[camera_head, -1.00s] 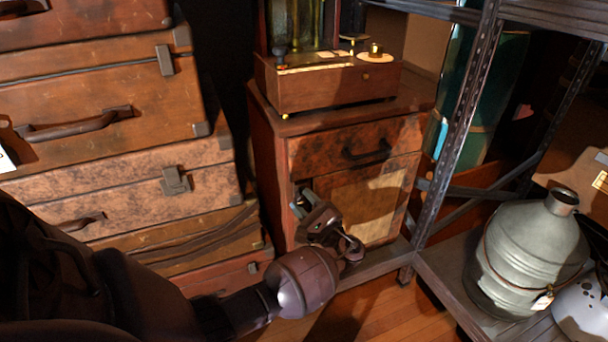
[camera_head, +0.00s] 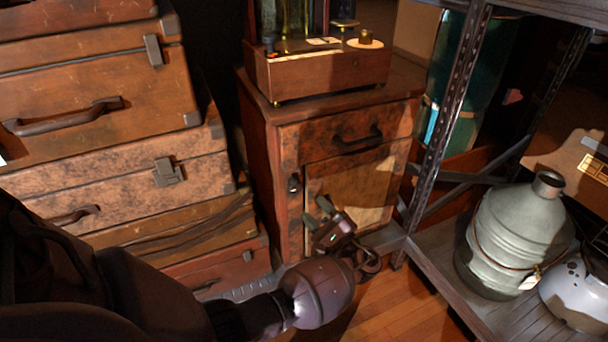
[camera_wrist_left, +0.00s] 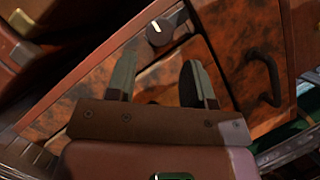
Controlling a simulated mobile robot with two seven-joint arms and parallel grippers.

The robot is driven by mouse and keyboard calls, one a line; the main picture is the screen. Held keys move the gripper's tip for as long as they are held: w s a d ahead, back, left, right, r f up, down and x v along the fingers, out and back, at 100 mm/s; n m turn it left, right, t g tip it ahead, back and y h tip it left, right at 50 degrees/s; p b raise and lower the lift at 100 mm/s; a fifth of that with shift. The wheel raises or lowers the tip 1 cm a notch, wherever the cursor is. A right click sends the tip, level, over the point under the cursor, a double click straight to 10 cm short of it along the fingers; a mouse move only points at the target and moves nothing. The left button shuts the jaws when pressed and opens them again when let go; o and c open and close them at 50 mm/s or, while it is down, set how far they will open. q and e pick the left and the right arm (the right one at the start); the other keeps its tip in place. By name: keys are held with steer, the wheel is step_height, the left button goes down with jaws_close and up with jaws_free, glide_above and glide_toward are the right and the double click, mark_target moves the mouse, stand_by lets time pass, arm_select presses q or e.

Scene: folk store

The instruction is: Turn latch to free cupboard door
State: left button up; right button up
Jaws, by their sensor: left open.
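The small wooden cupboard has a door (camera_head: 350,190) with a pale panel, below a drawer. The dark latch (camera_head: 294,183) sits on the frame at the door's left edge. In the left wrist view the latch (camera_wrist_left: 158,32) is a dark round knob with a pale edge, beyond the fingertips. My left gripper (camera_head: 321,213) is in front of the door's lower part, below and right of the latch. Its two fingers (camera_wrist_left: 160,60) are apart with nothing held, and they look clear of the latch. My right gripper is not in view.
Stacked suitcases (camera_head: 110,135) stand left of the cupboard. The drawer handle (camera_head: 357,139) sticks out above the door. A metal shelf post (camera_head: 450,120) stands close on the right, with a grey metal jug (camera_head: 515,240) beyond it. A wooden device (camera_head: 320,72) sits on top.

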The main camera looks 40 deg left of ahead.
arm_select(q)
steer(key=v, duration=0.3)
steer(key=shift+d, duration=0.15)
stand_by(0.5)
